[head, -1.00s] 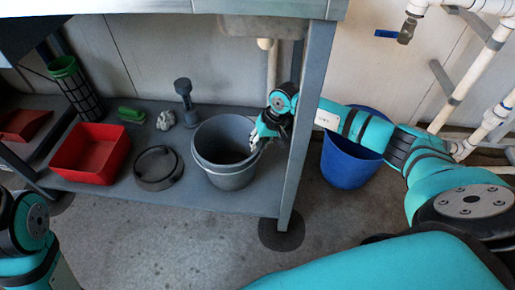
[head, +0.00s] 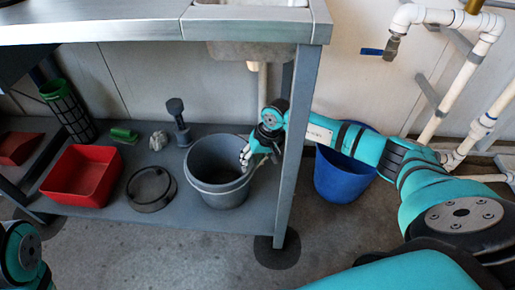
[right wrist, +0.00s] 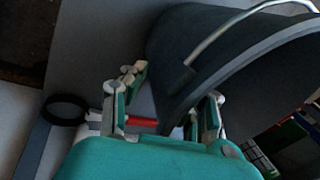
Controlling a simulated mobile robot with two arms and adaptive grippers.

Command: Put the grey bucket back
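The grey bucket (head: 224,194) stands upright on the low grey shelf under the bench, near its right front leg. My right gripper (head: 252,158) is at the right side of the bucket's rim. In the right wrist view the dark bucket wall (right wrist: 185,45) with its metal handle fills the upper right. The two fingers of the right gripper (right wrist: 168,102) are spread apart, with the bucket's edge between them; a gap shows beside the left finger. Only part of my left arm shows at the lower left of the head view; its gripper is out of view.
A blue bucket (head: 338,178) stands on the floor right of the bench leg (head: 296,150). A red tray (head: 82,178), a dark round lid (head: 150,190), a green brush (head: 124,134) and a dark dumbbell-shaped object (head: 178,122) are left of the grey bucket. White pipes (head: 460,95) rise at right.

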